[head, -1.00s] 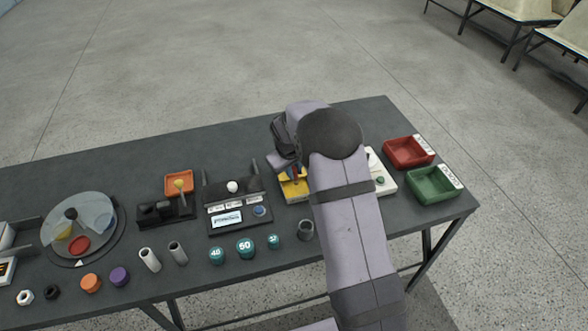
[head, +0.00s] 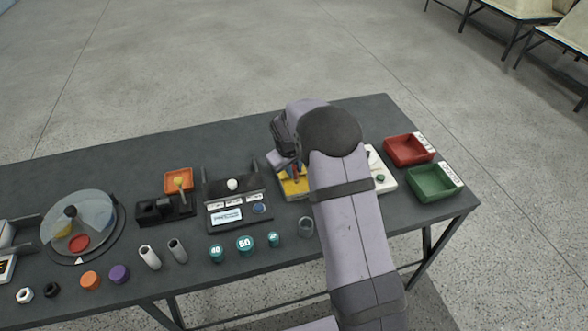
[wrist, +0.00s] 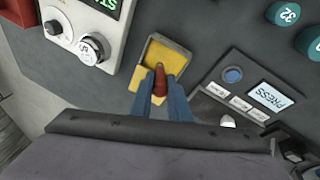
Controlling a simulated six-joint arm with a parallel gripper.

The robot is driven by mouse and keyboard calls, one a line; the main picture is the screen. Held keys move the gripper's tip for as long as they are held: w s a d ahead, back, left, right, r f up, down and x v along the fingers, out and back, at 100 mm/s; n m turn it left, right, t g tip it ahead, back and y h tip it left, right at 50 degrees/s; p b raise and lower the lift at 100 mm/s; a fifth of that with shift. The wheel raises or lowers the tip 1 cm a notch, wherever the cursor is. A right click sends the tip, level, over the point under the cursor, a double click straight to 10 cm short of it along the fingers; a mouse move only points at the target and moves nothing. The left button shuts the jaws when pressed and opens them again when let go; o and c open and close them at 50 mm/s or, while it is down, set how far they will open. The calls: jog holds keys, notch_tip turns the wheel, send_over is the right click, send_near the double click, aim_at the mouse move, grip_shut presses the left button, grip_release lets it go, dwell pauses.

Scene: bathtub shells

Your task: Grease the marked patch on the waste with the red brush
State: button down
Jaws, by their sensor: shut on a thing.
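My gripper (wrist: 160,92) has blue fingers shut on the red brush (wrist: 159,80). The brush points down over a shallow tray with a yellow inside (wrist: 132,76), and its tip is over or in the yellow; I cannot tell whether it touches. In the head view, my gripper (head: 296,172) is over the same yellow tray (head: 293,189), partly hidden by my arm. I cannot make out a marked patch, and cannot tell for sure which piece is the waste.
A console with a screen (head: 227,217) stands left of the tray. A white device with a dial (wrist: 92,48) is on the other side. Red (head: 409,150) and green (head: 436,184) bins are at the right. Teal caps (head: 245,244) line the front. The table's back left is clear.

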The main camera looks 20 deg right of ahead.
jog(key=shift+s+f+b, duration=0.1)
jog(key=shift+f+b, duration=0.4)
jog(key=shift+f, duration=0.2)
dwell(1.6)
jog(key=shift+r+p, duration=2.5)
jog(key=shift+r, duration=1.05)
jog(key=shift+m, duration=0.3)
